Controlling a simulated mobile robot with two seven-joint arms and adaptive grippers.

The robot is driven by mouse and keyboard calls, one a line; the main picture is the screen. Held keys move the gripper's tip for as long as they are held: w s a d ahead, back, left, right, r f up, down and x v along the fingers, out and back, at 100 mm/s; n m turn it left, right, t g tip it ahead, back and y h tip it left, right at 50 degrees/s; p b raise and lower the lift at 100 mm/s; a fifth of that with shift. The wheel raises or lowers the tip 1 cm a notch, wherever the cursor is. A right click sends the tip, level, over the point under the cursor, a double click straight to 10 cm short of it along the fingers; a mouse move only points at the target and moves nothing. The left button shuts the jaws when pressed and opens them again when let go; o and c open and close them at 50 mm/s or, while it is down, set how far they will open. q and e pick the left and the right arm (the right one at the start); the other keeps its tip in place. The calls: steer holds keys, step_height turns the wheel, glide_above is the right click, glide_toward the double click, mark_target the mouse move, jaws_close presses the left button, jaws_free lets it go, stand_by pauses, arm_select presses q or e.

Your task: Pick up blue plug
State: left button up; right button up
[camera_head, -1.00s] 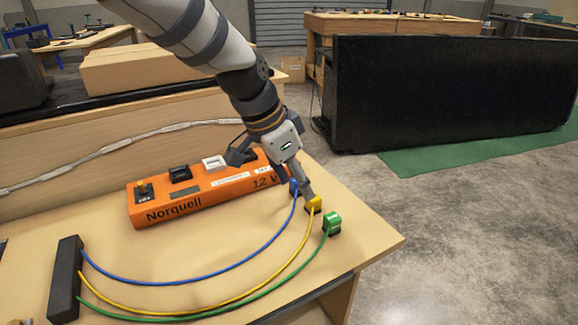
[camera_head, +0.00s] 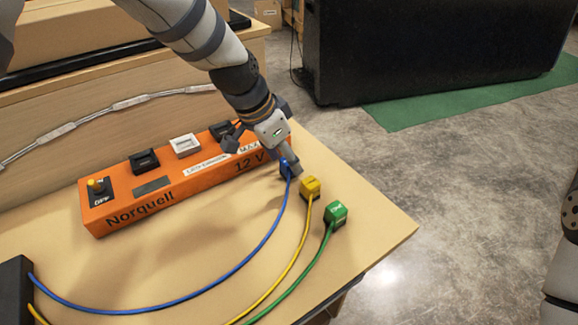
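The blue plug (camera_head: 286,168) stands on the table by the right end of the orange Norquell 12 V box (camera_head: 150,200), with its blue cable curving to the lower left. My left gripper (camera_head: 264,157) is above it with its fingers spread. One finger is over the box, and the other is close to the blue plug's right side, partly overlapping it; I cannot tell whether they touch. The yellow plug (camera_head: 310,187) and the green plug (camera_head: 336,214) stand to the lower right. My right arm shows at the right edge, its gripper out of view.
A black block (camera_head: 15,290) at the lower left holds the cable ends. The table's right edge (camera_head: 400,235) lies just beyond the green plug. A light strip (camera_head: 130,102) runs along the back board.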

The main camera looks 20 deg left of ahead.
arm_select(q)
steer(key=shift+x, duration=1.25)
steer(key=shift+r, duration=0.1)
jaws_close()
steer(key=shift+r, duration=0.1)
